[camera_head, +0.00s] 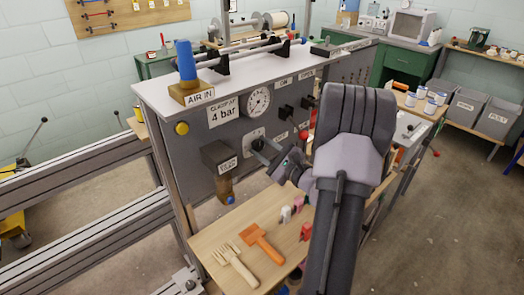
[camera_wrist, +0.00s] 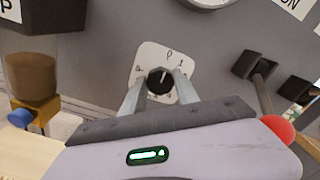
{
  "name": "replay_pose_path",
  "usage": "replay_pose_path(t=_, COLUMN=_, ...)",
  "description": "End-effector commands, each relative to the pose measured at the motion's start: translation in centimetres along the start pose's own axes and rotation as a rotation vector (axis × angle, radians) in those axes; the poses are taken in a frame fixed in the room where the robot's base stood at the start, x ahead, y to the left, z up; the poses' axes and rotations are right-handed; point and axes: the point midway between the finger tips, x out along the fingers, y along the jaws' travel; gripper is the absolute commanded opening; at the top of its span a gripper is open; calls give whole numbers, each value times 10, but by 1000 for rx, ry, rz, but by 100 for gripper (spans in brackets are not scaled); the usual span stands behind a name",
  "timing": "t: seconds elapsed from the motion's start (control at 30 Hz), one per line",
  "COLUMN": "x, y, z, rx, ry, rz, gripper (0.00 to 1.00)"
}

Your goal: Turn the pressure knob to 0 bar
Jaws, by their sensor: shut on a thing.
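The pressure knob (camera_wrist: 160,80) is small, round and black, on a white dial plate (camera_wrist: 148,58) with printed numbers. In the wrist view a 0 stands at the top of the plate and a 1 to its right. A pale mark on the knob points roughly upward, but its exact reading is too small to tell. My gripper (camera_wrist: 160,90) is shut on the knob, one finger on each side. In the head view my gripper (camera_head: 264,151) reaches the grey panel and largely hides the knob; the white plate (camera_head: 252,135) shows behind it.
A round gauge (camera_head: 258,101) sits above the knob, beside a "4 bar" sign (camera_head: 225,111); its needle is unclear. Black levers (camera_head: 286,112) stand to the right, one red-tipped (camera_wrist: 280,130). A wooden shelf (camera_head: 220,235) holds tools below.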

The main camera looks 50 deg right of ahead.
Motion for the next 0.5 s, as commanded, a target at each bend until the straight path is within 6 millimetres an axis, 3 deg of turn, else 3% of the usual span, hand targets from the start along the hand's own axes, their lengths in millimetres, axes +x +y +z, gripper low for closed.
replay_pose_path(t=0.37, x=0, y=0, z=0, rx=-6, ry=1, rz=1, gripper=0)
replay_pose_path(t=0.4, x=0, y=0, z=0, rx=-6, ry=1, rz=1, gripper=38)
replay_pose_path(t=0.5, x=0, y=0, z=0, rx=-6, ry=1, rz=1, gripper=58)
